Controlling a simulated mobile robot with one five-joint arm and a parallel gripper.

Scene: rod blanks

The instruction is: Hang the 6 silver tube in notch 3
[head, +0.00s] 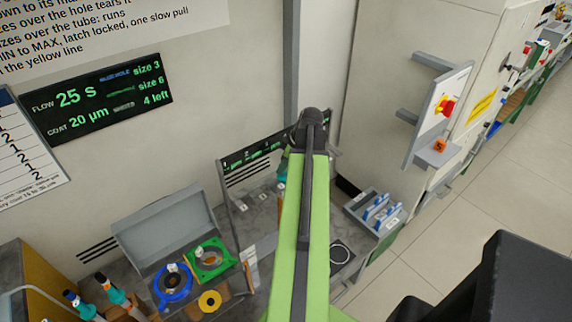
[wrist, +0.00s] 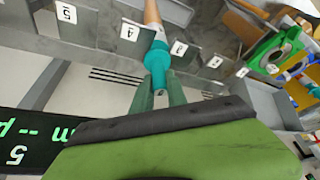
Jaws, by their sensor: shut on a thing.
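My gripper (wrist: 160,88) is shut on a teal-sleeved piece (wrist: 157,58) with a tan upper part that runs out of the top of the wrist view. No silver tube can be made out with certainty. The piece stands in front of a grey notched rail (wrist: 100,38) with white number tags. Tag 4 (wrist: 129,31) is to its left and tag 3 (wrist: 180,48) is to its right. Whether the piece touches the rail cannot be told.
Blue (head: 173,283) and green (head: 210,260) ring fixtures stand left of the rack, near a yellow ring (head: 210,301). Teal-collared pieces (head: 112,290) stand at the lower left. A grey tray with blue items (head: 378,210) is to the right. A display (head: 97,98) hangs on the wall.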

